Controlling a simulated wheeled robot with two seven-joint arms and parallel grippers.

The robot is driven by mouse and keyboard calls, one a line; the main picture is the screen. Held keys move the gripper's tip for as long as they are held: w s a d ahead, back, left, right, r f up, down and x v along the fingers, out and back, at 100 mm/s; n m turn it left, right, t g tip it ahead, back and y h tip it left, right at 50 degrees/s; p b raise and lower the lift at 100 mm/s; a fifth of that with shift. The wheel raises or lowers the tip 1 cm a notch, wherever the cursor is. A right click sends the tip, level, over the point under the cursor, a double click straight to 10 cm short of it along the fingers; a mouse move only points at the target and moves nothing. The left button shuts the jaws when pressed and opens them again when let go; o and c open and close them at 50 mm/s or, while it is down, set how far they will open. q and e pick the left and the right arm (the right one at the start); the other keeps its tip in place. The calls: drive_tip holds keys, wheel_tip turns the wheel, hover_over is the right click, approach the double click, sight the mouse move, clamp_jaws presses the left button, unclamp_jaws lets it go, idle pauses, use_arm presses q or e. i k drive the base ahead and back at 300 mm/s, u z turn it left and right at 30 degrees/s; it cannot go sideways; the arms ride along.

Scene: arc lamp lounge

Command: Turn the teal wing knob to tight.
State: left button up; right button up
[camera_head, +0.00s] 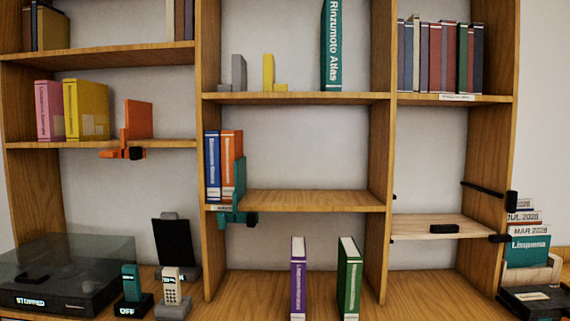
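A teal bookend clamp (239,188) is fixed on the front edge of the middle shelf, upright against the right side of a blue book (212,165) and an orange book (231,160). Its lower part hangs just below the shelf edge. A small dark knob (251,219) sticks out to the right there; its wing shape and its angle are too small to tell. I cannot see whether it is tight or loose.
An orange clamp (127,132) with a dark knob sits on the left shelf. Purple (298,278) and green (349,277) books stand below the middle shelf. A flap with a black handle (444,229) is at right. The middle shelf (310,200) right of the clamp is clear.

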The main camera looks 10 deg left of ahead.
sight(222, 216)
drive_tip(key=u, duration=0.15)
drive_tip(key=i, duration=0.95)
drive_tip(key=u, duration=0.55)
